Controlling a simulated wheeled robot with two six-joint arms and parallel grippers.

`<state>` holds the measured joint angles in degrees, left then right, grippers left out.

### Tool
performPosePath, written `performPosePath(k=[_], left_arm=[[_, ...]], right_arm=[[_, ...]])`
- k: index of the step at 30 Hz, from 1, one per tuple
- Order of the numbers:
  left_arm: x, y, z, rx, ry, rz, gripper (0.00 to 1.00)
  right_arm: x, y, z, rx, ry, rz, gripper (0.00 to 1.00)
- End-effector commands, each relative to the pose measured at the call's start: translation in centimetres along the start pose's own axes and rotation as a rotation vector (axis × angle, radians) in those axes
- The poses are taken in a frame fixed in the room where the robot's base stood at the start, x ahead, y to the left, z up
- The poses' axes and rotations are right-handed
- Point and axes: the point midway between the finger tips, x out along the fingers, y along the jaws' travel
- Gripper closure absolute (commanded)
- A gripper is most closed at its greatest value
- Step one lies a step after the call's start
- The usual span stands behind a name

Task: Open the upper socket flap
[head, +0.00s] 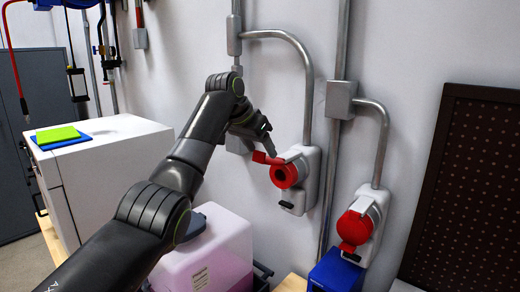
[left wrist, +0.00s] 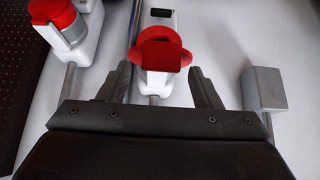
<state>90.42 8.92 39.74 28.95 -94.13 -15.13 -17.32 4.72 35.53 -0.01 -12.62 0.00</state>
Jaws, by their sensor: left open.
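The upper socket (head: 308,180) is a pale housing on the wall with a red ring around a dark opening. Its red flap (head: 265,158) stands swung up and outward, so the opening shows in the head view. In the left wrist view the red flap (left wrist: 161,54) lies between and just beyond the fingertips, covering the opening from that side. My left gripper (head: 270,145) is open, close above the flap. In the left wrist view its fingers (left wrist: 162,82) are spread to either side, with no clear contact on the flap. My right gripper is not in view.
A lower socket (head: 378,205) with its red flap (head: 354,228) shut is to the right. Metal conduits (head: 340,130) run down the wall. A white cabinet (head: 110,165), a pinkish-white box (head: 210,255) and a blue box (head: 335,272) stand below. A dark perforated panel (head: 465,190) is at right.

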Motion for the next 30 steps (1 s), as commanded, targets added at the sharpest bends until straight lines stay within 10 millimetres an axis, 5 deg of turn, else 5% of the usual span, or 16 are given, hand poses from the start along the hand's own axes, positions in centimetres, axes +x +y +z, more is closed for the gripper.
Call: performPosePath(k=[5, 18, 30], left_arm=[[-2.5, 0.0, 0.2, 0.002, 0.006, -0.003, 0.42], [-13.2, 0.0, 0.0, 0.000, 0.001, -0.002, 0.42], [-16.8, 0.0, -0.1, 0.000, -0.002, 0.002, 0.42]], right_arm=[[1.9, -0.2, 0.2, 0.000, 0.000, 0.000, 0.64], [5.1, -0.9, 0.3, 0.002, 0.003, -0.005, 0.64], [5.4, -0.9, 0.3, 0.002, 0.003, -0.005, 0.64]])
